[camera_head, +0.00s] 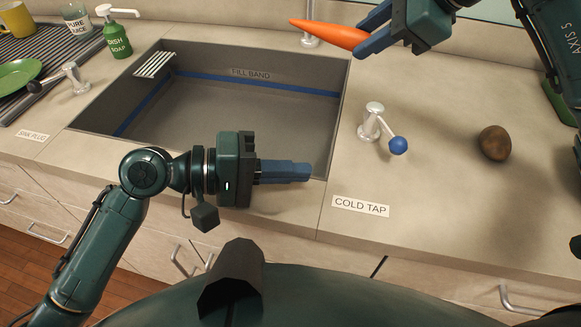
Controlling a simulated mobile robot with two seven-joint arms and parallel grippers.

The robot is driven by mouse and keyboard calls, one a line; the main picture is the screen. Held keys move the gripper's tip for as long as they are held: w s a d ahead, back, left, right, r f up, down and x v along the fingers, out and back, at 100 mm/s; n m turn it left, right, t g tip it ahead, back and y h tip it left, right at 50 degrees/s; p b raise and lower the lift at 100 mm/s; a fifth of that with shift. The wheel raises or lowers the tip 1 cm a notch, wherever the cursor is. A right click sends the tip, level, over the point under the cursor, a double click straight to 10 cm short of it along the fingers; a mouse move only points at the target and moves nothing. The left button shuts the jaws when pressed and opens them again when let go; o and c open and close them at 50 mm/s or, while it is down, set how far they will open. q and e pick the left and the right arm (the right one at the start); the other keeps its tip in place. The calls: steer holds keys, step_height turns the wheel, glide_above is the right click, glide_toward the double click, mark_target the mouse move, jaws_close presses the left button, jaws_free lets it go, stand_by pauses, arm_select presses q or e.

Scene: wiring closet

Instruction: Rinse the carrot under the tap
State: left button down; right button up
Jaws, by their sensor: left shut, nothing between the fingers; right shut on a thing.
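An orange carrot (325,33) is held by its thick end in my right gripper (368,30), whose blue fingers are shut on it. It points left above the back right edge of the sink. The tap (309,40) shows behind the carrot, mostly hidden by it; I cannot see any water. The cold tap handle (397,145), with a blue knob, stands on the counter right of the sink. My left gripper (297,171) is shut and empty over the front right edge of the sink, below and left of that handle.
The grey sink (240,120) has a blue fill band and a white rack (155,64) at its left. A potato (494,143) lies on the right counter.

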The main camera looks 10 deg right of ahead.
arm_select(q)
steer(key=shift+r+p, duration=0.5)
steer(key=shift+r, duration=0.1)
arm_select(e)
steer(key=s+r, duration=0.3)
steer(key=s, duration=0.1)
steer(key=shift+d, duration=0.25)
stand_by(0.5)
